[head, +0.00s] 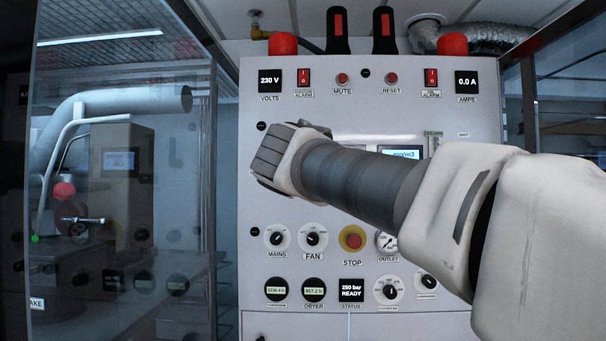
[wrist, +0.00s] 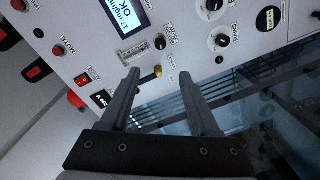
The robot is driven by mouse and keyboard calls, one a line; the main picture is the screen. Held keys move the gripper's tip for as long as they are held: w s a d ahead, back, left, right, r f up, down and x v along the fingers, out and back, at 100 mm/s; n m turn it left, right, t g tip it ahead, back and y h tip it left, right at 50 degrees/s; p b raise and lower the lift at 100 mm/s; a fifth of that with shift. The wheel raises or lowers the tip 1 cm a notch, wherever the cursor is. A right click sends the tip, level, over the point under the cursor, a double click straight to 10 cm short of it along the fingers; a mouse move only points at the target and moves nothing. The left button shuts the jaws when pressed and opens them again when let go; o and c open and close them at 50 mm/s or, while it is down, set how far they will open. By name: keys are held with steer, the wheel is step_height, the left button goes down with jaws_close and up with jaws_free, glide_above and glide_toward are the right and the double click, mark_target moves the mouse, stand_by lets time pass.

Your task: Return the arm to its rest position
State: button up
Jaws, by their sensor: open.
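My gripper (wrist: 158,76) is open in the wrist view, with its two dark fingers spread and nothing held between them. The fingers point toward the control panel (wrist: 150,25), which lies beyond the tips. In the head view my arm reaches from the right edge to the left across the middle of the panel (head: 340,210). The arm hides part of the panel, and the fingers cannot be made out there.
The panel carries a red stop button (head: 353,238), a mains knob (head: 277,238), a fan knob (head: 313,238) and an outlet gauge (head: 387,241). Red switches (head: 304,78) line its top. A glass partition (head: 125,170) stands at the left. A ribbed duct (head: 480,38) runs above.

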steer(key=s+d+f+m+g+h, duration=0.1)
steer(key=s+d+f+m+g, duration=0.2)
steer(key=s+d+f, duration=0.45)
steer(key=s+d+f+m+g+h, duration=0.1)
steer(key=s+d+f+m+g, duration=0.3)
steer(key=f, duration=0.6)
steer(key=s+d+f+m+g+y, duration=0.1)
steer(key=s+f+m+g, duration=0.1)
steer(key=s+f, duration=0.7)
steer(key=s+d+f+m+g+y, duration=0.1)
steer(key=s+d+f+m+g, duration=0.1)
steer(key=s+f, duration=0.7)
step_height(320, 180, down, 4)
steer(key=shift+s+d+r+m+g+y, duration=0.2)
steer(key=shift+s+d+m+g+y, duration=0.1)
steer(key=shift+g, duration=0.2)
